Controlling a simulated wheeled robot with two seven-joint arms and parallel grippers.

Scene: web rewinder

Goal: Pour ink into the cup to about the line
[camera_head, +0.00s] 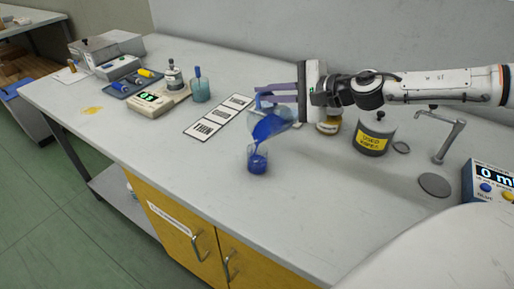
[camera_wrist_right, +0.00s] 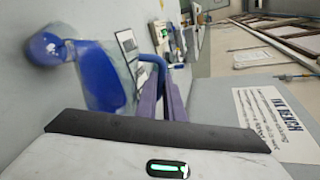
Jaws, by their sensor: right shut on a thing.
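My right gripper (camera_head: 284,96) comes in from the right, shut on a clear jug (camera_head: 275,119) of blue ink. The jug is tilted, and a blue stream runs from its lower left side into a clear cup (camera_head: 258,161) standing on the bench. The cup holds blue ink; its line is too small to make out. In the right wrist view the jug (camera_wrist_right: 103,75) lies beside the purple fingers (camera_wrist_right: 165,98), with the blue-filled cup (camera_wrist_right: 45,47) past its mouth. My left gripper is not in view.
A THIN/GOOD/THICK card (camera_head: 220,118) lies behind the cup. A scale (camera_head: 157,103), a teal beaker (camera_head: 201,90) and a blue tray (camera_head: 134,82) stand at the left. A used-wipes can (camera_head: 374,138) and a display box (camera_head: 488,182) stand at the right. The bench front is clear.

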